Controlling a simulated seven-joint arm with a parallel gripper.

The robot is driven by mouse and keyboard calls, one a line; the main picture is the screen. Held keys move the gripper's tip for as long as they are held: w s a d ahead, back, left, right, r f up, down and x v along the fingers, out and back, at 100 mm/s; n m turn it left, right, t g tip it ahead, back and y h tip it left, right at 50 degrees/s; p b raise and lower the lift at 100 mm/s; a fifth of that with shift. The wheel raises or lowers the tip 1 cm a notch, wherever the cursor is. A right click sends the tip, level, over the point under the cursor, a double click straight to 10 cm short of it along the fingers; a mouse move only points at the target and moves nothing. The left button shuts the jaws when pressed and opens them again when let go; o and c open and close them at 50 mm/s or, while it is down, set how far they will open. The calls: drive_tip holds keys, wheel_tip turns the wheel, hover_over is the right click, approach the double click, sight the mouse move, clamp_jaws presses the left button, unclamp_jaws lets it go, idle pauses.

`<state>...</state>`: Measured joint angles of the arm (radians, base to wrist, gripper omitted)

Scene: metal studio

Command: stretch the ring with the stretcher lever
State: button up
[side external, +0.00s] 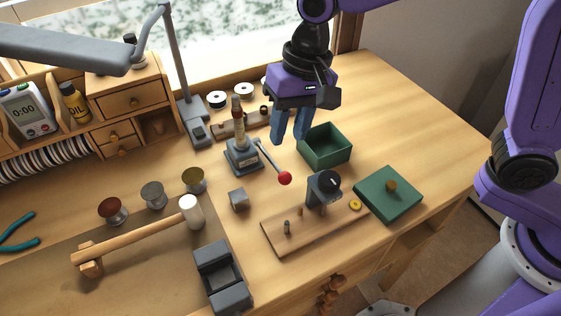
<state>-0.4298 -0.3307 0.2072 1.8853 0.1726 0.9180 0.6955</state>
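The ring stretcher (241,153) stands on the bench, with a grey base and an upright reddish-brown and pale post. Its lever (270,160) slopes down to the right and ends in a red ball (285,178). My gripper (288,138) hangs above the bench, to the right of the post and above the lever, pointing down. Its two blue fingers are apart with nothing visible between them, and they look clear of the lever. A ring cannot be made out clearly on the post. A small yellow round piece (355,205) lies at the right end of a wooden board.
An open green box (325,147) stands just right of my gripper. Its green lid (388,194) with a knob lies in front. The wooden board (300,228) carries pegs and a dark dial block (324,188). A mallet (140,240) lies at left.

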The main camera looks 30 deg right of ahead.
sight(280, 169)
drive_tip(key=f, duration=0.3)
drive_tip(key=a+f, duration=0.1)
drive_tip(key=f, duration=0.4)
drive_tip(key=shift+a+f, duration=0.3)
drive_tip(key=shift+a, duration=0.05)
clamp_jaws()
